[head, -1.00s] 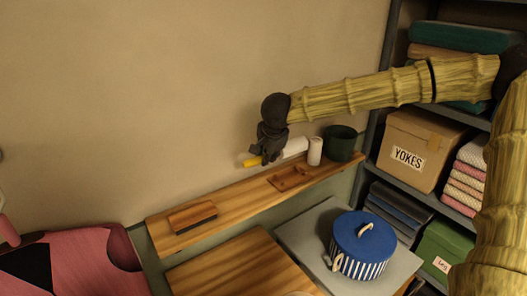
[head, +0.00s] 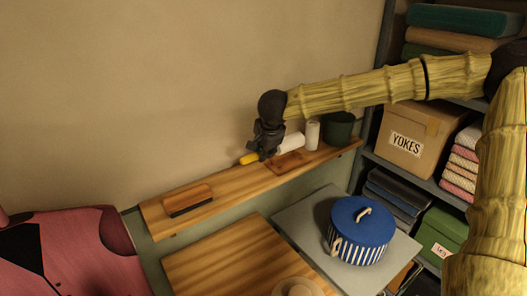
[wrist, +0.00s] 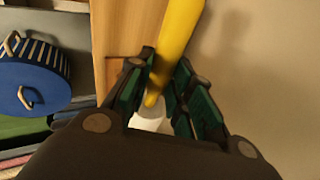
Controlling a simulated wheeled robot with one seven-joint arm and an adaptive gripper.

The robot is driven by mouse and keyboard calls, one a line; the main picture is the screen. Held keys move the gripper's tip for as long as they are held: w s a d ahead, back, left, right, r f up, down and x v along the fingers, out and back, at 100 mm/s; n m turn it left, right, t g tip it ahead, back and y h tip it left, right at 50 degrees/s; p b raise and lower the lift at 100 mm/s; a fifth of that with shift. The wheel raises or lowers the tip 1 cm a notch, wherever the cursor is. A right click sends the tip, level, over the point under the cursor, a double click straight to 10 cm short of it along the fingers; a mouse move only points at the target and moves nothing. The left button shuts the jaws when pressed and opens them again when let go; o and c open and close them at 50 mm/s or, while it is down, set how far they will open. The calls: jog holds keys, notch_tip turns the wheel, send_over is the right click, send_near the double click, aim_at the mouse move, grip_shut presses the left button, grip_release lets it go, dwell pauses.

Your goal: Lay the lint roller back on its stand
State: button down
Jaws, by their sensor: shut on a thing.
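The lint roller has a yellow handle (head: 249,158) and a white roll (head: 291,143). My gripper (head: 266,154) is shut on the handle, with the roll pointing right, low over the wall shelf. In the wrist view the handle (wrist: 178,35) runs between the fingers (wrist: 161,85), which partly hide the roll (wrist: 149,122). The reddish-brown wooden stand (head: 288,163) lies on the shelf, just below and in front of the roll in the head view. I cannot tell whether the roller touches the shelf or stand.
On the wooden shelf (head: 235,186) are an upright white cylinder (head: 312,136) and a dark green pot (head: 338,128), right of the roller. A brush (head: 188,200) lies at the left. The shelf between brush and gripper is clear.

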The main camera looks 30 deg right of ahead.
jog(key=shift+s+f+b, duration=0.1)
jog(key=shift+f+b, duration=0.85)
jog(key=shift+f, duration=1)
jog(key=c, duration=1)
grip_release()
jog(key=shift+c, duration=0.2)
jog(key=p+v, duration=0.6)
jog(key=v, duration=0.3)
jog(key=shift+p, duration=0.35)
